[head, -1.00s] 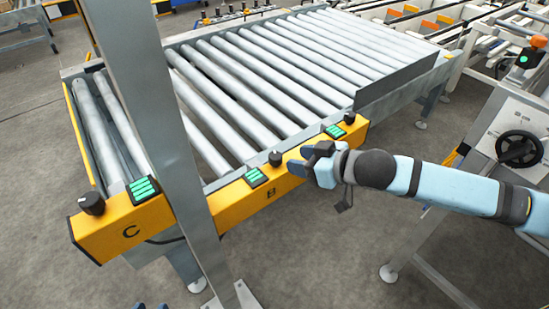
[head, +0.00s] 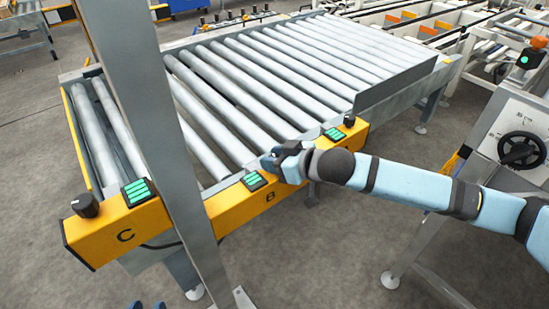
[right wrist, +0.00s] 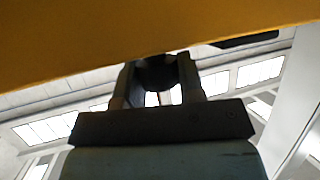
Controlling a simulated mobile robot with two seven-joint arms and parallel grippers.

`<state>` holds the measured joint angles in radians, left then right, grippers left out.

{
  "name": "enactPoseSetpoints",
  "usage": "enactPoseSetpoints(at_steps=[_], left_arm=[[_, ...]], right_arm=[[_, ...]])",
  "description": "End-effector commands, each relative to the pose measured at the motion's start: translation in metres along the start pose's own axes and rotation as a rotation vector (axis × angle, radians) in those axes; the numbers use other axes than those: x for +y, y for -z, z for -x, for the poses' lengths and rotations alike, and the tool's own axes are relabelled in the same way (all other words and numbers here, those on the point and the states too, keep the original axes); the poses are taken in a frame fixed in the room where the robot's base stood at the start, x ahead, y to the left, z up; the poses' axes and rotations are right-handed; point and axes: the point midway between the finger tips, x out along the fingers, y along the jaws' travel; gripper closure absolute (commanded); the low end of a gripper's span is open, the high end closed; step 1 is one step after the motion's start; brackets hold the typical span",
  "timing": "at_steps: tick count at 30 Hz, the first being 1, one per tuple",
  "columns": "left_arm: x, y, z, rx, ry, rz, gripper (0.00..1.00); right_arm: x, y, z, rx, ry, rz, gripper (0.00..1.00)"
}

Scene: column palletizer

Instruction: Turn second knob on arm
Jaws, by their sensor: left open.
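The yellow control bar (head: 232,208) runs along the front of the roller conveyor. A black knob (head: 86,205) stands at its C end, and another black knob (head: 349,120) at its far right end. The middle knob, by the letter B, is hidden behind my right gripper (head: 275,160) in the head view. In the right wrist view a dark round knob (right wrist: 157,72) sits between the two fingers of my right gripper (right wrist: 158,85), under the yellow bar. I cannot tell whether the fingers press on it. Only the blue tips of my left gripper (head: 148,306) show at the bottom edge, apart from the bar.
Green-lit button panels (head: 137,192) sit beside the knobs. A grey post (head: 165,130) stands in front of the conveyor rollers (head: 230,90). A machine with a black handwheel (head: 520,150) stands at the right. Grey floor lies open in front.

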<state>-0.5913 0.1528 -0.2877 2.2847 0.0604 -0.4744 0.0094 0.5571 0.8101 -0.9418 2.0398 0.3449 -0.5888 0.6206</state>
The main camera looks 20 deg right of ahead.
Motion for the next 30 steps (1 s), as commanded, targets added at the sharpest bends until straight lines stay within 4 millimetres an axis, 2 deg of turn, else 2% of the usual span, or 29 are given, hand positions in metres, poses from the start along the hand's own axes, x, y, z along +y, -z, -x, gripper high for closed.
enactPoseSetpoints(at_steps=[11,14,30], left_arm=[[-0.004,-0.009,0.004,-0.053,0.012,-0.009,0.57],[-0.005,-0.019,0.009,-0.101,0.023,-0.005,0.57],[-0.013,-0.013,0.012,-0.143,0.055,-0.025,0.57]], right_arm=[[-0.002,0.001,0.001,-0.001,-0.059,-0.032,0.88],[-0.003,0.002,0.001,-0.001,-0.112,-0.057,0.88],[-0.002,0.001,0.001,-0.002,-0.486,-0.211,0.88]])
